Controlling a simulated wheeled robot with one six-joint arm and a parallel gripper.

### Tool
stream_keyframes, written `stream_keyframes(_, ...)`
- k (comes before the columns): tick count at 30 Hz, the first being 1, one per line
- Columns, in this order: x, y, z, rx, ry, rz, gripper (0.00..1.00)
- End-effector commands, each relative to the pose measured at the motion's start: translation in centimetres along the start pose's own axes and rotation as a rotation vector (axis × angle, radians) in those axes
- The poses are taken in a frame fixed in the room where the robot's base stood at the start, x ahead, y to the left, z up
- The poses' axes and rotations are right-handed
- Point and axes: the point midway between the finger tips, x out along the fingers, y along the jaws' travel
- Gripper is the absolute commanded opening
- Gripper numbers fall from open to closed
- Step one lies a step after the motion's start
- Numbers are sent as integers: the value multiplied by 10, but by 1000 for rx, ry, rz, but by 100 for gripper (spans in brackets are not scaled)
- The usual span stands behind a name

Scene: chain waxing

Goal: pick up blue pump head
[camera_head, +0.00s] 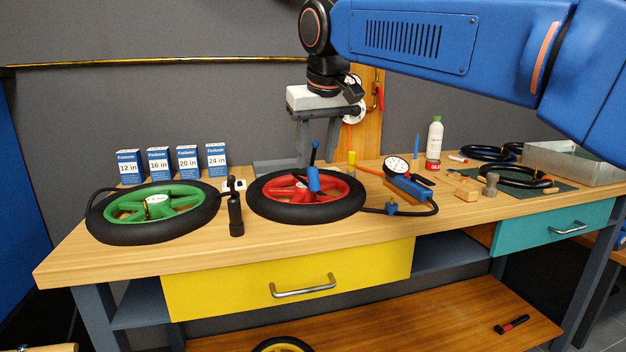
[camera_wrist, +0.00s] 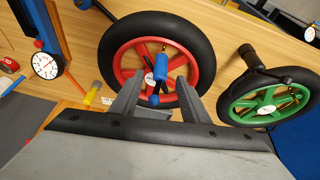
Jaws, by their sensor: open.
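A blue pump head (camera_head: 313,180) with a thin dark blue stem and knob rising from it stands at the red-spoked wheel (camera_head: 262,209) on the bench. In the wrist view the blue pump head (camera_wrist: 161,67) shows over the red spokes, ahead of and between my two fingers, with a small blue knob (camera_wrist: 154,100) nearer me. My gripper (camera_head: 304,160) points down above the wheel's far side, its grey fingers spread. In the wrist view my gripper (camera_wrist: 157,90) is open, with no visible contact. Depth between fingers and pump head is hard to tell.
A green-spoked wheel (camera_head: 155,206) lies at left, with a black hand pump (camera_head: 236,208) between the wheels. A dial gauge (camera_head: 397,166) with a blue body and hose lies right of the red wheel. Four-sided boxes (camera_head: 130,167) line the back left. The bench's front edge is clear.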

Motion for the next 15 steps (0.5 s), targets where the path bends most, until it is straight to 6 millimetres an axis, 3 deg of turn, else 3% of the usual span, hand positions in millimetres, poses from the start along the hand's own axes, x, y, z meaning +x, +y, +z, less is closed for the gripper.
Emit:
stream_keyframes(8, 14, 0, 0, 0, -1, 0, 42)
stream_keyframes(15, 44, -1, -1, 0, -3, 1, 42)
